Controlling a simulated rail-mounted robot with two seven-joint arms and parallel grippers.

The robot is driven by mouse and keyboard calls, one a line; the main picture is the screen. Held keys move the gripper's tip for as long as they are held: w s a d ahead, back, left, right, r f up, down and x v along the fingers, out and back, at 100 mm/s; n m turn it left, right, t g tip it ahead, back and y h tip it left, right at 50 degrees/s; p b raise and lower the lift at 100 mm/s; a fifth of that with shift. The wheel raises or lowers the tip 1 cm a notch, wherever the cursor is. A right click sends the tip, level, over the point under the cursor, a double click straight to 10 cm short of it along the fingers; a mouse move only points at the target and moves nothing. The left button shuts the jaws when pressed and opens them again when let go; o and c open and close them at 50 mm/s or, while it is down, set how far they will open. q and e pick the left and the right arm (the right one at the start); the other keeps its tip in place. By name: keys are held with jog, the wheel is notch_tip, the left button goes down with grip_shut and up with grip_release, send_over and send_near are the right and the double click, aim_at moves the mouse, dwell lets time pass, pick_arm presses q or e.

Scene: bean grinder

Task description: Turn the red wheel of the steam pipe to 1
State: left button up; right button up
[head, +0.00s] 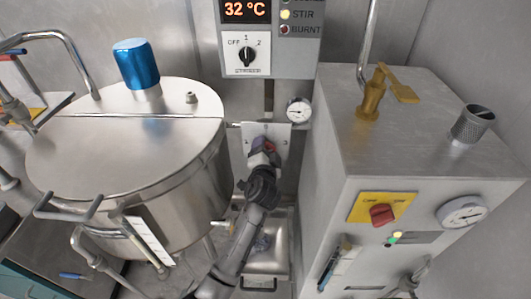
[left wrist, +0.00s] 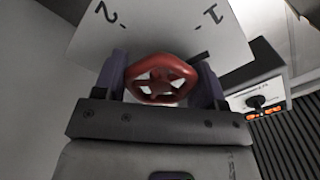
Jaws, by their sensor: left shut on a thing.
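The red wheel (left wrist: 160,74) sits in front of a white plate (left wrist: 165,28) in the left wrist view. The plate bears a "2" with a tick at the upper left and a "1" with a tick at the upper right. My left gripper (left wrist: 162,82) has one finger on each side of the wheel and is shut on it. In the head view, my left gripper (head: 263,150) reaches up to the plate (head: 280,132) between the kettle and the boiler box, hiding most of the wheel. The right gripper is in neither view.
A large steel kettle (head: 120,150) with a blue cap (head: 137,62) stands left of my arm. A steel boiler box (head: 400,140) stands close on the right. A control panel (head: 247,52) reading 32 °C and a round gauge (head: 299,110) are above. The gap around my arm is narrow.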

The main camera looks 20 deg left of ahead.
pick_arm(q)
jog(key=shift+n, duration=0.6)
jog(key=shift+n+b, duration=0.3)
jog(key=shift+b, duration=0.05)
jog(key=o, duration=0.9)
jog(key=shift+p+v, duration=1)
jog(key=shift+v, duration=2.8)
